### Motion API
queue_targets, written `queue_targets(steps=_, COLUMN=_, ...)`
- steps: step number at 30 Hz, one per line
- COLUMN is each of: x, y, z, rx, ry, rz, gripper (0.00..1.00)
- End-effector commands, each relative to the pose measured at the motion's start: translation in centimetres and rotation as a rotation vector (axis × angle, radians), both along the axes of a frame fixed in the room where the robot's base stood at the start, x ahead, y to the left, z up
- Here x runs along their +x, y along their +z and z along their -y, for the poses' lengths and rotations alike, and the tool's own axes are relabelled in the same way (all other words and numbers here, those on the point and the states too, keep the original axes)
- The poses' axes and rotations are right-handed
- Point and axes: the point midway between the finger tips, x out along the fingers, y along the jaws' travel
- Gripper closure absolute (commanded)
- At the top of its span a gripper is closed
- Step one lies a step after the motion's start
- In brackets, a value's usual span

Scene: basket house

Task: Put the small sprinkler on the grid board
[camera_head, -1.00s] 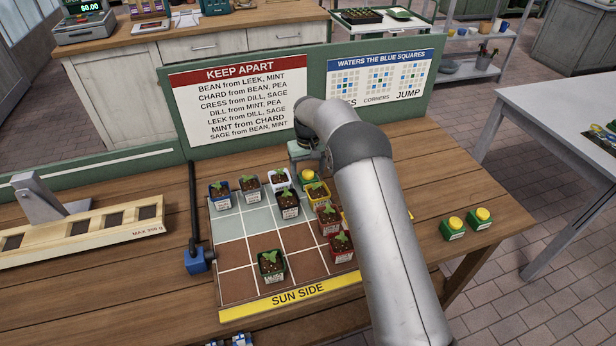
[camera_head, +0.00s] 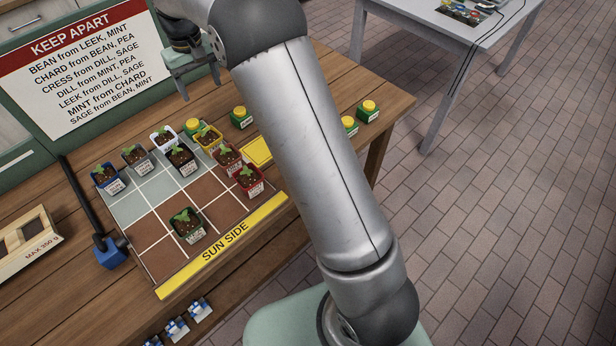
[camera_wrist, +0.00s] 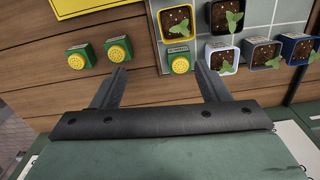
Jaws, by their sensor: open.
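The grid board (camera_head: 130,205) lies on the wooden bench with several seedling pots on it. A green sprinkler with a yellow top (camera_head: 193,127) sits at its back right corner, behind the yellow pot; it also shows in the wrist view (camera_wrist: 179,59). Other such sprinklers stand off the board: one (camera_head: 242,117) just right of it and two (camera_head: 349,125) (camera_head: 368,111) farther right. The wrist view shows two off the board (camera_wrist: 80,56) (camera_wrist: 119,49). I cannot tell which is small. My gripper (camera_wrist: 161,68) is open and empty above the bench behind the board.
Several front and left cells are bare. A blue block with a black rod (camera_head: 110,252) stands left of the board. A rules sign (camera_head: 80,70) stands behind. A grey table (camera_head: 430,20) is at right.

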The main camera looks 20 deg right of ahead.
Motion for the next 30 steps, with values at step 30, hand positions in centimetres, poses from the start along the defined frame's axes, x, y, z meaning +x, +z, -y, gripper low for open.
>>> queue_targets(steps=30, x=-37.4, y=-0.3, z=13.8, rx=0.005, ry=-0.288, rz=0.036, gripper=0.31)
